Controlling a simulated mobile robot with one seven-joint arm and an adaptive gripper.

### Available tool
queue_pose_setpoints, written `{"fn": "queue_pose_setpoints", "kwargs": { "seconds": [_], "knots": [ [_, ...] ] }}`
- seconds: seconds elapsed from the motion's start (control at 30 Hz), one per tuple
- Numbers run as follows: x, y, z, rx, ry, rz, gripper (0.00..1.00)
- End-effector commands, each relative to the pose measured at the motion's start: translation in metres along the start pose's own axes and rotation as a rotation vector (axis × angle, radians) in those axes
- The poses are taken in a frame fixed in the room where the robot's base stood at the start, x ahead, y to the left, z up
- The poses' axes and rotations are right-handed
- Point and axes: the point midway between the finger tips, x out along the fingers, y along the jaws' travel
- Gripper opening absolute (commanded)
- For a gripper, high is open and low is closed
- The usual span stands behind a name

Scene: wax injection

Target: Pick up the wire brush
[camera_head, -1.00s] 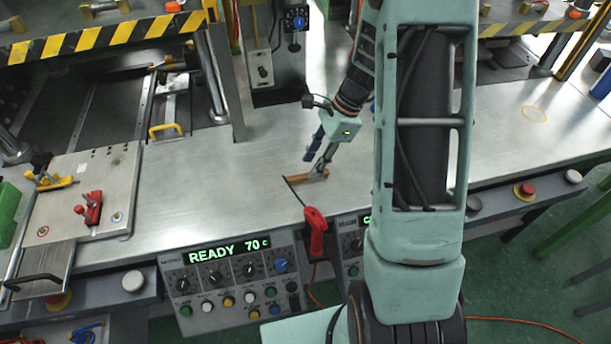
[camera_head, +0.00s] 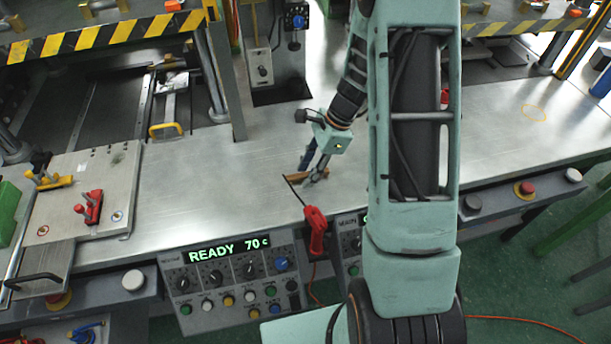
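The wire brush (camera_head: 294,175) is a thin brown, wooden-looking piece lying on the steel worktop, left of my upright arm. My gripper (camera_head: 309,172) is over it, pointing down. One dark blue finger is on its far side and a grey finger crosses in front of its middle. A gap shows between the fingers, so the gripper looks open around the brush. The fingers hide the middle of the brush, and its bristles cannot be made out. Whether a finger touches it cannot be told.
A red-handled tool (camera_head: 315,232) with a thin dark tip lies just in front of the brush, its tip close by. A control panel (camera_head: 232,284) reads READY 70 C at the front edge.

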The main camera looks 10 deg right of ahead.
Motion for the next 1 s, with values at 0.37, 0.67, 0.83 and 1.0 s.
{"fn": "queue_pose_setpoints", "kwargs": {
  "seconds": [0.37,0.67,0.83,1.0],
  "knots": [
    [0.0006,-0.0001,-0.0003,0.0,0.0,0.0,0.26],
    [0.0006,0.0,-0.0003,0.0,0.0,0.0,0.0],
    [0.0005,-0.0001,-0.0002,0.0,0.0,0.0,0.0],
    [-0.0044,-0.0003,0.0018,0.0,0.0,-0.001,0.0]
  ]
}}
